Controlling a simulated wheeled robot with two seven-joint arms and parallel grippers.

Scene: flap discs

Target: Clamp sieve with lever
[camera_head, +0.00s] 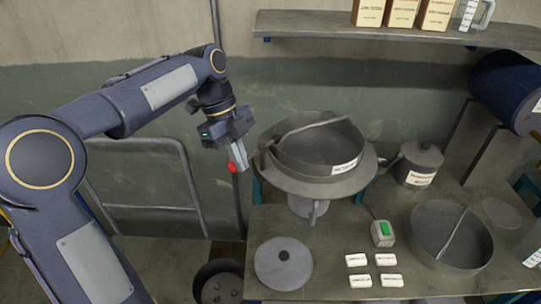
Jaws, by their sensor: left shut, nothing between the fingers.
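The sieve (288,152) is a round grey pan with a white label, seated on a wide flanged base (305,185) at the table's left rear. A grey bar (308,127) arches over its top. My left gripper (238,163) points down, shut, just left of the sieve and apart from its rim. A small red piece (231,166) shows at its fingertips; I cannot tell whether it is a lever knob or part of the gripper. No lever can be made out for certain. My right gripper is not in view.
A second round pan (440,255) with a bar stands at the right. A lidded pot (416,165), a grey disc (283,263), a green-screened device (382,233) and several white tags (357,260) share the table. A bin (217,282) is below left; a shelf (400,34) hangs above.

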